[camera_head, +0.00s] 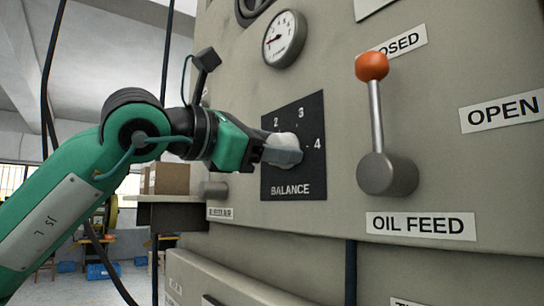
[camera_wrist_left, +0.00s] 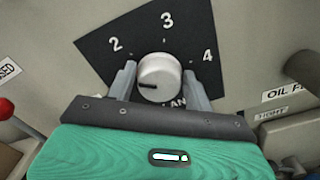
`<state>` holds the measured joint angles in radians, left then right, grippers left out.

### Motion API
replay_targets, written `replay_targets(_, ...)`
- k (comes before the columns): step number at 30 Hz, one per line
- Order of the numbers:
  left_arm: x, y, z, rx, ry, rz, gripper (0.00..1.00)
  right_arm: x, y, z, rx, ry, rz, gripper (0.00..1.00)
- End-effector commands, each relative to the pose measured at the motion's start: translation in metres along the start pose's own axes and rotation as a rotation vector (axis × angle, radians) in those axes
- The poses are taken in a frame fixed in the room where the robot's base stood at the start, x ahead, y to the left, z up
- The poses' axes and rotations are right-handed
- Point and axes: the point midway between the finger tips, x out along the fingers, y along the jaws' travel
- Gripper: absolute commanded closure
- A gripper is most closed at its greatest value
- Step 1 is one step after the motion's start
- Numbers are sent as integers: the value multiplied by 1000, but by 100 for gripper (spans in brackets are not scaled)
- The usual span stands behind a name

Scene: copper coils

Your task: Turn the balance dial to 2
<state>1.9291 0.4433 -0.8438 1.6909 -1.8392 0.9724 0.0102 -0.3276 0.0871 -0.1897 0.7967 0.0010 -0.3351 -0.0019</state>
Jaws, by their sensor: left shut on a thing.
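The balance dial is a pale round knob (camera_head: 287,139) on a black plate (camera_head: 310,175) marked BALANCE, with 2, 3 and 4 readable. In the left wrist view the knob (camera_wrist_left: 160,80) has a dark pointer line directed to the left, below the 2. No number shows where it points; a finger covers that part of the plate (camera_wrist_left: 140,38). My left gripper (camera_head: 284,152) is shut on the knob, one finger on each side, as the left wrist view (camera_wrist_left: 163,85) also shows. My right gripper is not in view.
An oil feed lever (camera_head: 376,110) with an orange ball stands up to the right of the dial. A round gauge (camera_head: 285,38) is above it. A small shelf (camera_head: 172,213) and cardboard boxes (camera_head: 168,178) are at the left, behind my arm.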

Motion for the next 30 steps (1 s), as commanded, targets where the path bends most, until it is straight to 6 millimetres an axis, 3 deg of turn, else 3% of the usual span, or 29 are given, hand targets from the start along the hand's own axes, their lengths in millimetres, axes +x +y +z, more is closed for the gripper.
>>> replay_targets(15, 0, -2, 0, 381, 0, 0, 70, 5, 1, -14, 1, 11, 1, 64)
replay_targets(30, 0, -3, 0, 480, 0, 0, 70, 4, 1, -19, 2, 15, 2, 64)
